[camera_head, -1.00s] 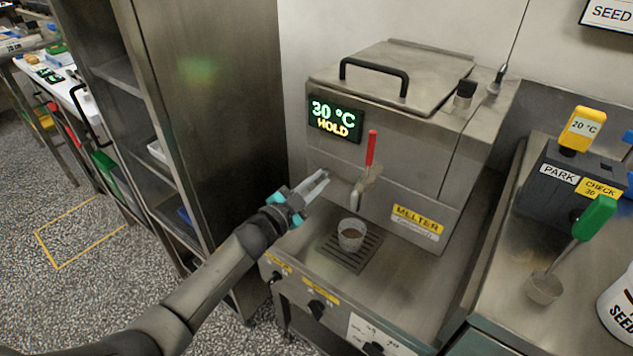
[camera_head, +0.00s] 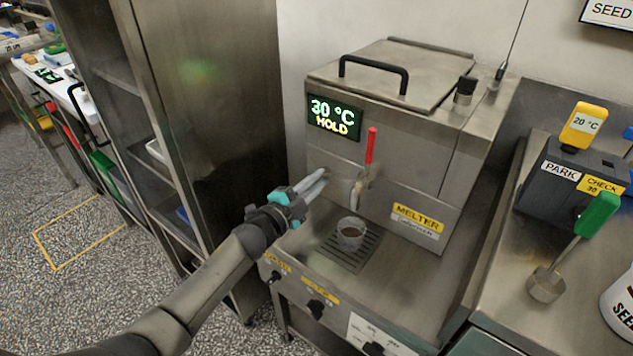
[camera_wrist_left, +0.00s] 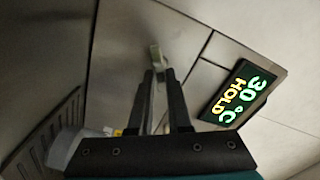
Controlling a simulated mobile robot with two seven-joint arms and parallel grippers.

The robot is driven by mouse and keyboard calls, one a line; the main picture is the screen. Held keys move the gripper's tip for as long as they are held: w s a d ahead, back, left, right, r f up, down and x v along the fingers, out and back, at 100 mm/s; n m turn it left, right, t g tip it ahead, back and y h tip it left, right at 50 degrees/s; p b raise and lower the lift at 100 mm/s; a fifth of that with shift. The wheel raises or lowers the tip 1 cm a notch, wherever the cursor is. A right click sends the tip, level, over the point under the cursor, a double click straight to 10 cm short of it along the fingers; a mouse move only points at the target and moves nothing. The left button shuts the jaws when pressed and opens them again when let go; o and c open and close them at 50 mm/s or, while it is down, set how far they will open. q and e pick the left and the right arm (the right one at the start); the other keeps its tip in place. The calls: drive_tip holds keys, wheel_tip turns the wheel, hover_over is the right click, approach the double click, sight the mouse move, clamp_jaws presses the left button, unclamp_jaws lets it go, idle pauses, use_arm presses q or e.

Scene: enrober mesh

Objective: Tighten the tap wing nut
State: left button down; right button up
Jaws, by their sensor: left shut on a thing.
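The tap (camera_head: 359,190) with its upright red lever (camera_head: 370,146) is on the front of the steel melter (camera_head: 320,160). My left gripper (camera_head: 326,174) is at the left side of the tap, fingers pointing toward it. In the left wrist view its two dark fingers (camera_wrist_left: 160,74) are close together at a small pale metal piece (camera_wrist_left: 155,55) that looks like the wing nut, and are shut on it. The nut is too small to make out in the head view. My right gripper is not in view.
A steel cabinet (camera_head: 210,110) stands left of the melter. A green-handled ladle (camera_head: 597,214) and a dark PARK block (camera_head: 566,190) are on the right counter.

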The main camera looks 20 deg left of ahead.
use_arm(q)
drive_tip(key=shift+f+m+b, duration=0.2)
drive_tip(key=shift+m+b, duration=0.1)
drive_tip(key=shift+m, duration=1.5)
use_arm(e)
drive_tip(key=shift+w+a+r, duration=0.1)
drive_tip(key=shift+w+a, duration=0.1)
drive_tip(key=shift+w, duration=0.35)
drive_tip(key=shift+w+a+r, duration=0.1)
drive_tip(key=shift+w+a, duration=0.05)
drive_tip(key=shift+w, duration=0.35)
use_arm(q)
drive_tip(key=shift+d+m, duration=0.1)
drive_tip(key=shift+m, duration=0.4)
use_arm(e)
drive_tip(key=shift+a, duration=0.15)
use_arm(q)
drive_tip(key=shift+m+b, duration=0.4)
drive_tip(key=shift+m, duration=0.1)
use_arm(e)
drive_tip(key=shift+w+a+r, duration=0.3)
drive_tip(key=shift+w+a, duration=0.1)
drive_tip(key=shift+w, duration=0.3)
use_arm(q)
drive_tip(key=c, duration=0.9)
unclamp_jaws()
